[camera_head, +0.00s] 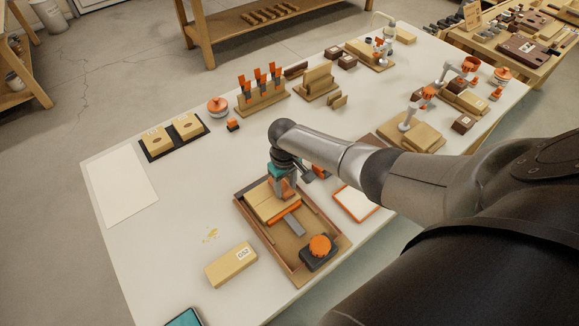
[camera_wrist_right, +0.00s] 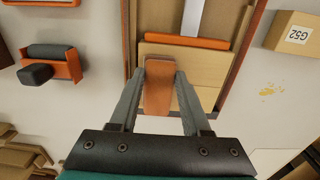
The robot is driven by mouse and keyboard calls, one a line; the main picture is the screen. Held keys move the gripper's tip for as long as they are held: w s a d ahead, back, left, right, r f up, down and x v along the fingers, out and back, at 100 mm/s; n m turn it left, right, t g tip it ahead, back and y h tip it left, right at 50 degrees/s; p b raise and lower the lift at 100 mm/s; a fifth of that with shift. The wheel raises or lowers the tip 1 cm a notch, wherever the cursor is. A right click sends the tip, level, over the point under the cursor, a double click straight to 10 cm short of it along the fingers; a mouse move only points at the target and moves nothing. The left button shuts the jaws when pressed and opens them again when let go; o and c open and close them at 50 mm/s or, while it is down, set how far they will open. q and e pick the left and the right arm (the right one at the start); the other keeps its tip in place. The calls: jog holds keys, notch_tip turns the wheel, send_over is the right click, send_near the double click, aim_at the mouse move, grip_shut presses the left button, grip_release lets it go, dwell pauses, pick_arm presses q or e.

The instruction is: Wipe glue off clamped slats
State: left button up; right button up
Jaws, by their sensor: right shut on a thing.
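My right gripper (camera_head: 284,190) reaches in from the right over the pale wooden slats (camera_head: 261,204), which lie in a brown wooden tray (camera_head: 259,236). In the wrist view, the right gripper (camera_wrist_right: 165,72) is shut on an orange-brown piece (camera_wrist_right: 158,88) that looks like a folded wipe. It overlaps the edge of the slats (camera_wrist_right: 206,66); I cannot tell whether it touches them. An orange clamp bar (camera_head: 285,212) with a grey shaft (camera_head: 295,225) lies against the slats. I cannot make out glue on the slats. My left gripper is not in view.
An orange knob on a black base (camera_head: 319,246) sits at the tray's near end. A labelled wood block (camera_head: 231,265) and a yellowish smear (camera_head: 210,236) lie left of the tray. An orange-rimmed white pad (camera_head: 355,203) lies to its right. A white sheet (camera_head: 121,186) lies at far left.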

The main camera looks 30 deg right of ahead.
jog(key=shift+s+a+p, duration=0.15)
jog(key=shift+a+p, duration=0.1)
jog(key=shift+a, duration=0.45)
jog(key=shift+s+a+p, duration=0.1)
jog(key=shift+a+p, duration=0.1)
jog(key=shift+a, duration=0.45)
jog(key=shift+a, duration=0.1)
jog(key=shift+a+p, duration=0.4)
jog(key=shift+a, duration=0.45)
jog(key=shift+s+a, duration=0.1)
jog(key=shift+a, duration=1.05)
jog(key=shift+a, duration=0.1)
jog(key=shift+s+a+f+p, duration=0.15)
jog(key=shift+a+p, duration=0.15)
jog(key=shift+a, duration=0.65)
